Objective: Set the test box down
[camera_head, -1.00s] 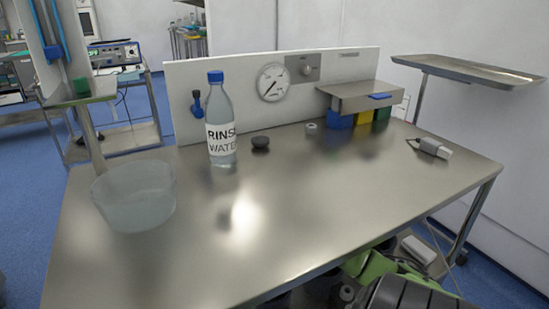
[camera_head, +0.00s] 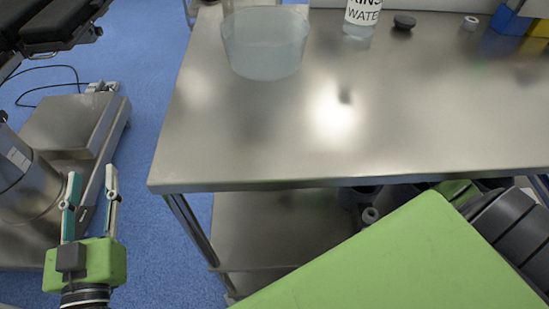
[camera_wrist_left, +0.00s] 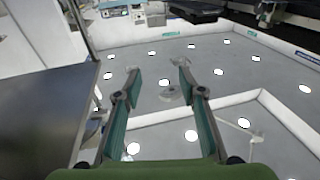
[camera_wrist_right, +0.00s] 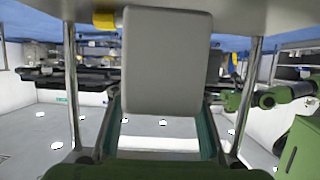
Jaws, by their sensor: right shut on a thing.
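A pale grey box (camera_wrist_right: 167,60), which I take to be the test box, fills the upper middle of the right wrist view. My right gripper (camera_wrist_right: 162,112) is shut on it, and the box hides the fingertips. This box does not show clearly in the head view. My left gripper (camera_head: 92,178) is open and empty, left of the table and over the floor. Its two spread fingers also show in the left wrist view (camera_wrist_left: 158,75), with nothing between them.
The steel table (camera_head: 250,145) has a clear front area. A translucent bowl (camera_head: 265,45), a rinse water bottle (camera_head: 362,17) and a dark round knob (camera_head: 404,21) stand toward its back. A lower shelf (camera_head: 275,235) lies beneath. My green arm link covers the lower right.

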